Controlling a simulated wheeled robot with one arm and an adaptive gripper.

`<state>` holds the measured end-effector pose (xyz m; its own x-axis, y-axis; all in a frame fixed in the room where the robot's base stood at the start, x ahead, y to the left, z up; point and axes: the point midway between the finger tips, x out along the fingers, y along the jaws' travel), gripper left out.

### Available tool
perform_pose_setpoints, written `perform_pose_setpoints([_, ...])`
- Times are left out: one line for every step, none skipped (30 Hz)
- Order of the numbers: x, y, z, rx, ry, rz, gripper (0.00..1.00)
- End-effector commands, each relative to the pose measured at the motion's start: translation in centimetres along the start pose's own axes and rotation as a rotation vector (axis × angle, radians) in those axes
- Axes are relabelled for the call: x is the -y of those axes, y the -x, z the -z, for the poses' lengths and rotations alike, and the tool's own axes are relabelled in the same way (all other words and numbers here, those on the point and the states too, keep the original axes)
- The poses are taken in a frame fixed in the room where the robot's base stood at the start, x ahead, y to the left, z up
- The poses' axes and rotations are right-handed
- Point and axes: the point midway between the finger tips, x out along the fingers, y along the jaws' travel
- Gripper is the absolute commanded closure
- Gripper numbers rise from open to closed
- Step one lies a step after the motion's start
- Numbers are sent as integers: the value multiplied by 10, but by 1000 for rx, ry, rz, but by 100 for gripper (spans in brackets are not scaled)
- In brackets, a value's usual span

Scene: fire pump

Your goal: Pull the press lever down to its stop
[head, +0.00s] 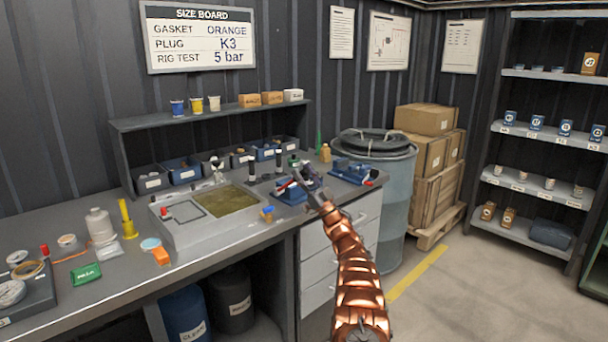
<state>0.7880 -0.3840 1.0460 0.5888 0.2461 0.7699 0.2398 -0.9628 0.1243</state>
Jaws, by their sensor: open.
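A small blue device (290,196) stands on the bench just right of the wet tray, and the far end of my copper arm is in front of it. A dark upright handle with a black grip (279,160) rises just behind it. I cannot tell for sure whether this is the press lever. My gripper (303,176) is open at the blue device, to the right of the upright handle. It is small in the picture and overlaps the device, so I cannot tell whether it touches anything. The lower part of the handle is partly hidden.
A second blue device (352,171) sits to the right on the bench. A tray of murky liquid (228,200) lies to the left. Bins (186,170) stand under the shelf behind. A large drum (392,190) stands right of the bench. Floor at the right is clear.

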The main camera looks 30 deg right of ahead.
Motion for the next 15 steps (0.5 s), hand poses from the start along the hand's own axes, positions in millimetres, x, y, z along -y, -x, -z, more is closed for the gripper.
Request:
perform_pose_setpoints([0, 0, 0, 0, 0, 0, 50])
perform_pose_setpoints([0, 0, 0, 0, 0, 0, 50])
perform_pose_setpoints([0, 0, 0, 0, 0, 0, 50])
perform_pose_setpoints([0, 0, 0, 0, 0, 0, 50])
perform_pose_setpoints([0, 1, 0, 0, 0, 0, 50])
perform_pose_setpoints([0, 2, 0, 0, 0, 0, 50])
perform_pose_setpoints([0, 4, 0, 1, 0, 0, 50])
perform_pose_setpoints([0, 5, 0, 1, 0, 0, 50])
perform_pose_setpoints([0, 8, 0, 1, 0, 0, 50])
perform_pose_setpoints([0, 10, 0, 1, 0, 0, 50])
perform_pose_setpoints([-1, 13, 0, 1, 0, -1, 50])
perform_pose_setpoints([-1, 17, 0, 2, 0, -1, 50])
perform_pose_setpoints([0, 20, -1, 3, -1, -2, 50])
perform_pose_setpoints([0, 23, -1, 3, -2, -2, 50])
perform_pose_setpoints([0, 30, -1, 3, -2, -2, 50])
